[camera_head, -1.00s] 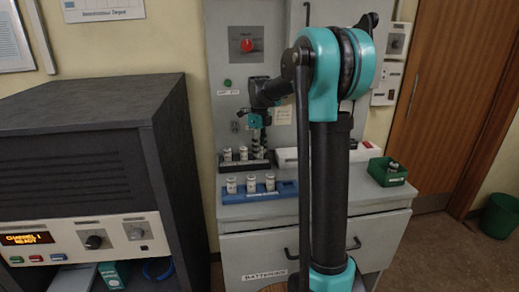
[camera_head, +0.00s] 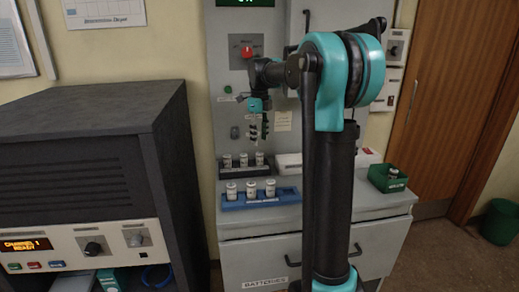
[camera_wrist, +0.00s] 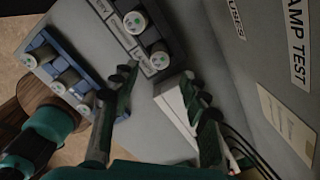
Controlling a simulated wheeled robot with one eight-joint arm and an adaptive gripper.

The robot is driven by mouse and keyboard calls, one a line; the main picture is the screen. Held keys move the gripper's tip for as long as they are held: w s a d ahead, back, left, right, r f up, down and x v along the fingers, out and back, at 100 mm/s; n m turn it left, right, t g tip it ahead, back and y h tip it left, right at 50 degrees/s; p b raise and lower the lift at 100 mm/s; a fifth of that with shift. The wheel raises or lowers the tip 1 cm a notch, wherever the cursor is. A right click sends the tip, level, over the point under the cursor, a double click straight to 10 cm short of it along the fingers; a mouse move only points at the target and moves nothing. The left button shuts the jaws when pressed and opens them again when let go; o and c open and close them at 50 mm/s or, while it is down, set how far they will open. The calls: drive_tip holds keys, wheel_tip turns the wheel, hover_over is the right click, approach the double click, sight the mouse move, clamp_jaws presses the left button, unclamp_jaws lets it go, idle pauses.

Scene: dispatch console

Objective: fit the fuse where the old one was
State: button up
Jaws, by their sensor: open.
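My gripper (camera_head: 258,128) is open and empty, pointing down in front of the grey panel and above the black rack (camera_head: 235,175). I cannot tell which of these is the fuse. Cylinders with green-marked tops (camera_wrist: 134,22) stand there beside small labels. The old fuse's place is not identifiable.
A green bin (camera_head: 389,183) with a dark and white item sits at the worktop's right. A red knob (camera_head: 247,50) is on the panel. The dark console (camera_head: 90,150) stands close on the left. A panel label in the wrist view reads "FUSES" (camera_wrist: 237,18).

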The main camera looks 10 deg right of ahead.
sight(259, 153)
drive_tip(key=shift+r, duration=2)
drive_tip(key=shift+c, duration=0.6)
